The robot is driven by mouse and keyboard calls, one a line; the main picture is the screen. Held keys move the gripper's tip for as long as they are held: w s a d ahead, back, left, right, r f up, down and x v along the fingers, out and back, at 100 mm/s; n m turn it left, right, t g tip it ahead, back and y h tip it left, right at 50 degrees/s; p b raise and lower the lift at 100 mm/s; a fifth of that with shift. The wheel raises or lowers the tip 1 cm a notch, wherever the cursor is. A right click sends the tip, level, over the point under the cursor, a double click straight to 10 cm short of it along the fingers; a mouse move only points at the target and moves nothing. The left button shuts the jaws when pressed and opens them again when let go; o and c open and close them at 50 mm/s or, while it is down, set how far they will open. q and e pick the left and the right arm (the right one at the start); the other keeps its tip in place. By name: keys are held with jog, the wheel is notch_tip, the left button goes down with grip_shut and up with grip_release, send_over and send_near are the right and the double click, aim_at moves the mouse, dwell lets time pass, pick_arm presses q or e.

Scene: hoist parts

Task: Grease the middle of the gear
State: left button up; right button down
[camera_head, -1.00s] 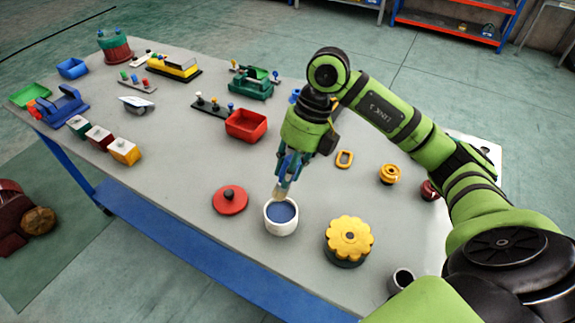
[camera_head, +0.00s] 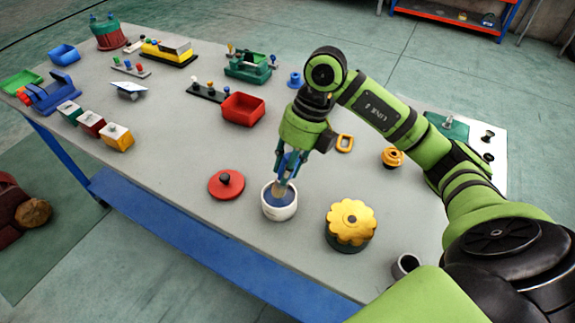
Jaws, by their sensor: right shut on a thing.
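The yellow gear (camera_head: 351,221) lies on a dark green round base on the table, right of the white pot. The white pot (camera_head: 279,210) holds blue grease. My right gripper (camera_head: 289,170) is directly above the pot, pointing down, shut on a brush (camera_head: 279,188) with a pale tip. The brush's lower end is inside the pot's mouth; whether it touches the grease is hard to tell. A red lid with a black knob (camera_head: 227,185) lies left of the pot. My left gripper is not in view.
A red bin (camera_head: 243,109) stands behind the lid. A grey cup (camera_head: 405,265) stands near the front edge.

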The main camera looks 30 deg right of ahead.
aim_at(287, 158)
jog(key=shift+f+b, duration=0.55)
jog(key=shift+f, duration=0.15)
dwell(1.6)
jog(key=shift+r, duration=0.1)
jog(key=shift+r+p, duration=2.7)
jog(key=shift+r, duration=0.85)
